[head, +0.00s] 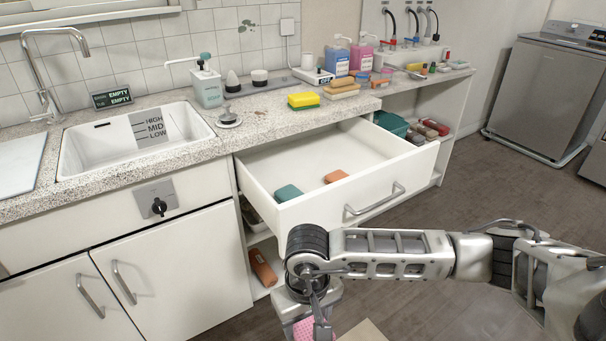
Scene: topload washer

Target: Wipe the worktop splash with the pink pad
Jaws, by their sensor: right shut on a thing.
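My right gripper (312,318) is low in the head view, in front of the open drawer, shut on the pink pad (302,331). Only part of the pad shows at the bottom edge; the gripper hides the rest. A small brownish mark, which looks like the splash (260,113), lies on the speckled worktop (240,131) between the drain fitting and the yellow-green sponge. The pad is well apart from this mark, nearer to me and lower. My left gripper is not in view.
The white drawer (300,208) stands open between my right arm and the worktop, with a teal and an orange pad inside. A sponge stack (303,101), a soap dispenser (207,84) and bottles stand on the worktop. The sink (130,141) is at left.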

